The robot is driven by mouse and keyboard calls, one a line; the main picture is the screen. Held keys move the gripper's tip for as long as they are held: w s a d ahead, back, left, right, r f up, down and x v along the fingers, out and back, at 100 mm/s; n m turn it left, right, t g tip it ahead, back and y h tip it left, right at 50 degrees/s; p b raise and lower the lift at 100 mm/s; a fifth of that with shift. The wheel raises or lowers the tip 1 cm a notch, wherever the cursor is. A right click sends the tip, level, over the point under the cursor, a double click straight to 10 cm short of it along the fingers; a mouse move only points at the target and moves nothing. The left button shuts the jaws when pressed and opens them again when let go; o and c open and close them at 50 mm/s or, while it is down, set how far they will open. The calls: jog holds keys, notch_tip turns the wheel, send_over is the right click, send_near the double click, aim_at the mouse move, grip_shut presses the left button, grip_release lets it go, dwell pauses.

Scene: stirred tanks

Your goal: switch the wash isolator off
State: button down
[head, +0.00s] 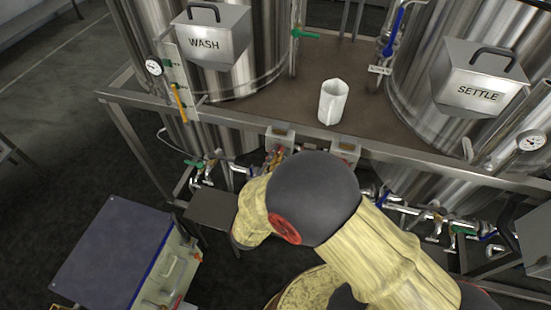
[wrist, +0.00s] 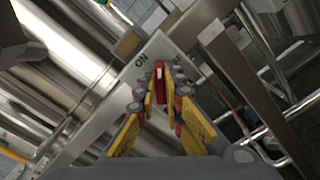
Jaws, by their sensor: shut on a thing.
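The isolator is a pale plate (wrist: 140,75) with a red handle (wrist: 160,72) in the wrist view. The letters ON show left of the handle; lettering on its right is partly covered by my fingers. The handle stands between the two markings, pointing up in the picture. My gripper (wrist: 160,92) has its yellow fingers closed on the handle from both sides. In the head view my arm hides most of the gripper. It is by the left of two small boxes on the frame's front rail, below the WASH tank (head: 235,75); this box (head: 280,134) shows only in part.
The second small box (head: 345,150) is close to the right, partly behind my arm. A white jug (head: 333,101) stands on the deck between the WASH and SETTLE (head: 475,90) tanks. Pipes and valves run below the deck. A blue-topped cabinet (head: 110,255) stands at lower left.

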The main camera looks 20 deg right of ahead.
jog(key=m+b, duration=0.6)
jog(key=b, duration=0.1)
jog(key=m+b, duration=0.3)
jog(key=shift+s+f, duration=0.1)
jog(key=shift+f, duration=0.25)
jog(key=shift+m+b, duration=0.3)
jog(key=shift+b, duration=0.05)
jog(key=shift+d, duration=0.1)
jog(key=c, duration=2)
grip_release()
jog(key=shift+r, duration=0.1)
jog(key=shift+o, duration=0.5)
jog(key=v, duration=1.2)
